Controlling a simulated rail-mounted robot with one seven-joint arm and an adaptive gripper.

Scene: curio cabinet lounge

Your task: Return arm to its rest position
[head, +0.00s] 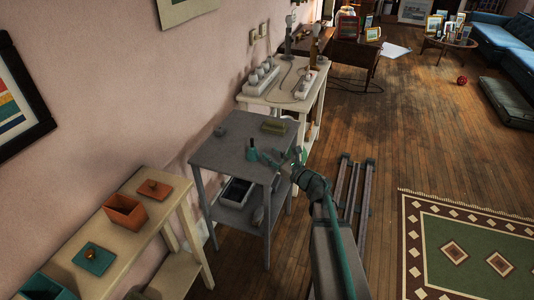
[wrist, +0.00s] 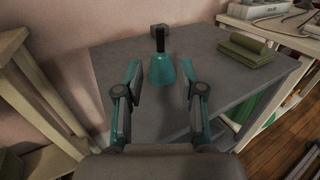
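My gripper (head: 272,160) is over the grey side table (head: 213,155) in the head view. In the wrist view its two fingers (wrist: 161,78) are spread apart. A teal bell with a black handle (wrist: 161,70) stands upright on the tabletop, just beyond and between the fingertips, with a visible gap on each side. The bell (head: 252,153) also shows in the head view, to the left of my gripper. No object is gripped.
A green folded item (head: 274,126) and a small grey block (head: 220,131) are on the grey table. A pale table with power strips (head: 262,78) stands behind. A cream console (head: 158,236) with an orange box (head: 124,212) is at left.

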